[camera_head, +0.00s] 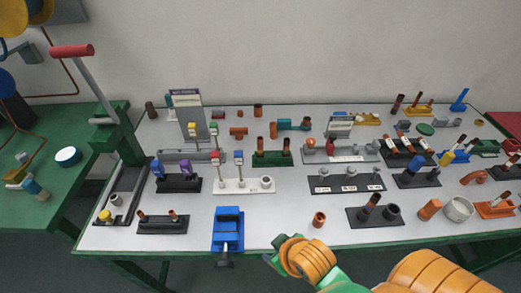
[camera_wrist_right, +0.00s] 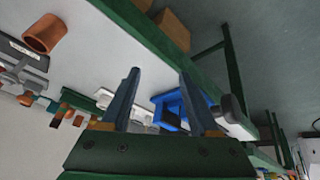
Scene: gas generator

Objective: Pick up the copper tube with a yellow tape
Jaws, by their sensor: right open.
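Several copper tubes stand in holders on the grey table. I cannot make out yellow tape on any of them for certain. A short copper tube (camera_head: 319,219) stands alone near the front edge; what looks like the same one shows in the right wrist view (camera_wrist_right: 45,34). Two copper tubes stand in a green holder (camera_head: 272,158) mid-table. My right arm comes in from the bottom right. Its gripper (camera_wrist_right: 158,74) is open and empty, with the blue vise (camera_wrist_right: 170,108) seen beyond its fingers. My left gripper is not in view.
The blue vise (camera_head: 228,230) sits at the table's front edge, left of my right wrist. A black holder with short tubes (camera_head: 162,222) and a black holder (camera_head: 375,215) stand near the front. A red-handled lever tool (camera_head: 95,75) rises at the left. Small bare patches lie between holders.

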